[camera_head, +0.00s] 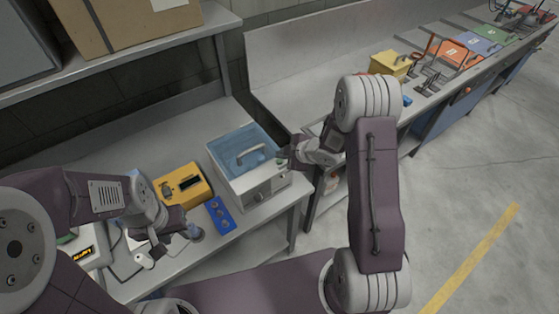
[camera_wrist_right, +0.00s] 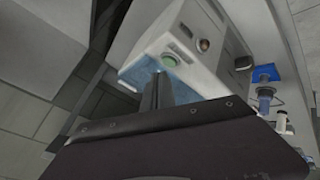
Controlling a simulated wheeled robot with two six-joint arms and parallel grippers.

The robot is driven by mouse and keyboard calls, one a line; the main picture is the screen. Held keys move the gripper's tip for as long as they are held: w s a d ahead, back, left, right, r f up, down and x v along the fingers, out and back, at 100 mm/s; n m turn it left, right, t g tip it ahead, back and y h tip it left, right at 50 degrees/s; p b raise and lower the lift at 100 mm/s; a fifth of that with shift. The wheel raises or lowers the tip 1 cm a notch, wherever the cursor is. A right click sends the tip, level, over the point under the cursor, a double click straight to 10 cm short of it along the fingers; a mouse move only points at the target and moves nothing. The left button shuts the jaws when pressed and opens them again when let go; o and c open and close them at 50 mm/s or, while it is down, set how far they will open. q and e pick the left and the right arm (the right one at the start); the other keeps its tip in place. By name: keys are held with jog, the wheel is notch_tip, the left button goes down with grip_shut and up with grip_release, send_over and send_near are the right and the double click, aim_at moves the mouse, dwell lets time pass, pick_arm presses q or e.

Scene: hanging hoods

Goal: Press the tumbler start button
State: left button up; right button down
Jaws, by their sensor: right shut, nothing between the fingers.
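The tumbler (camera_head: 236,185) is a white box with a see-through blue lid (camera_head: 243,149), standing on the grey bench. Its front panel carries a dark knob. In the right wrist view the tumbler (camera_wrist_right: 200,72) shows a round green button (camera_wrist_right: 171,60) and a dark knob (camera_wrist_right: 203,45). My right gripper (camera_head: 284,158) is at the tumbler's right side. Its shut, empty fingers (camera_wrist_right: 159,78) appear just below the green button in the wrist view; contact cannot be told. My left gripper (camera_head: 188,231) is low over the bench, left of the tumbler; its finger opening is unclear.
A yellow device (camera_head: 183,187) and a blue holder (camera_head: 220,215) stand left of the tumbler. A white device (camera_head: 88,246) is further left. A cardboard box (camera_head: 130,22) sits on the shelf above. A second bench with a yellow box (camera_head: 390,64) extends right.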

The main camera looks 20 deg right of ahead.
aim_at(282, 162)
dwell(0.8)
jog(key=shift+f+b, duration=0.4)
jog(key=shift+f+b, duration=0.35)
jog(key=shift+f, duration=0.1)
dwell(0.4)
jog(key=shift+r, duration=0.1)
jog(key=shift+r+p, duration=0.75)
jog(key=shift+p, duration=0.05)
notch_tip(282, 162, up, 5)
jog(key=p, duration=0.4)
jog(key=shift+r+p, duration=0.1)
jog(key=shift+p, duration=0.25)
jog(key=shift+f, duration=0.2)
